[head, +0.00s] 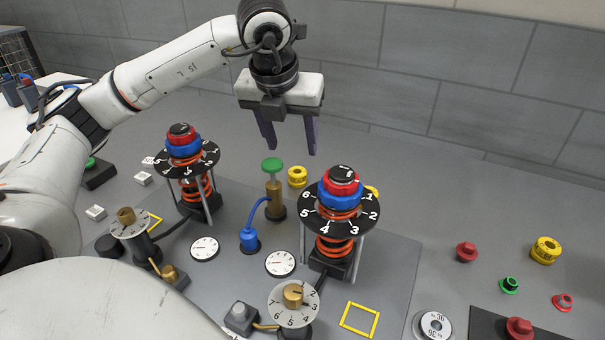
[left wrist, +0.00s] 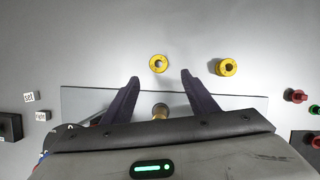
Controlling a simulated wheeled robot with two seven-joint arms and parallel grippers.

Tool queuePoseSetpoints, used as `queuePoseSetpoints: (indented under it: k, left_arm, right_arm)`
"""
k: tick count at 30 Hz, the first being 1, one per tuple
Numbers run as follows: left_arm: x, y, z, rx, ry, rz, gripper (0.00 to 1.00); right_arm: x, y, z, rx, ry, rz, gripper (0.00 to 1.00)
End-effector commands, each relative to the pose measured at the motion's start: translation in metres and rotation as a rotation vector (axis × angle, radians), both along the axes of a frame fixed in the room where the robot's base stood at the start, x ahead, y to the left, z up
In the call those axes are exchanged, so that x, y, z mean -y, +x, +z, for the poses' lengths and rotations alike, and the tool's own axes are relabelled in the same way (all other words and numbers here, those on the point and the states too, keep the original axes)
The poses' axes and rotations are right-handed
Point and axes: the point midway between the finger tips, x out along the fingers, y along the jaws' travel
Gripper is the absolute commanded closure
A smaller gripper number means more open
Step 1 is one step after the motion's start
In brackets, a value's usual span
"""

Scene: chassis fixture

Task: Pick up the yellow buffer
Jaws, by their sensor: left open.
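A yellow ring-shaped buffer (head: 297,177) lies at the back edge of the grey plate, just right of the green-topped brass post. It also shows in the left wrist view (left wrist: 158,63), between and slightly beyond the fingertips. A second yellow piece (head: 371,191) is mostly hidden behind the right dial tower; a yellow piece (left wrist: 226,67) also sits to the right in the wrist view. My left gripper (head: 290,150) is open and empty, fingers pointing down, above and apart from the first buffer. My right gripper is not in view.
Two dial towers with orange springs (head: 185,158) (head: 338,205) flank the green-topped post (head: 273,188). Another yellow piece (head: 545,250) and red and green knobs (head: 466,252) lie at the right. The floor behind the plate is mostly clear up to the wall.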

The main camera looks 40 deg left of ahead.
Motion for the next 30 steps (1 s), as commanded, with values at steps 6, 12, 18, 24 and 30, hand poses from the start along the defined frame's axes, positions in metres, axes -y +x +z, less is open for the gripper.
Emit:
queuePoseSetpoints:
  k: [6,12,18,24,30]
  left_arm:
    - [-0.010,0.009,-0.029,-0.002,0.020,0.008,0.47]
    - [-0.013,0.016,-0.045,0.001,0.018,0.007,0.47]
    - [-0.015,0.022,-0.069,0.000,0.017,0.007,0.47]
    - [-0.019,0.030,-0.091,0.001,0.016,0.007,0.47]
    - [-0.019,0.032,-0.094,0.003,0.015,0.006,0.47]
  right_arm:
    - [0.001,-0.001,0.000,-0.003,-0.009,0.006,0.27]
    - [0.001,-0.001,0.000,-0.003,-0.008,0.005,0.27]
    - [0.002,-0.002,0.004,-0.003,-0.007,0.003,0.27]
    - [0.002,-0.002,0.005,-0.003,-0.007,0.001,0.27]
    - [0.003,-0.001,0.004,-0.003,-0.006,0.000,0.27]
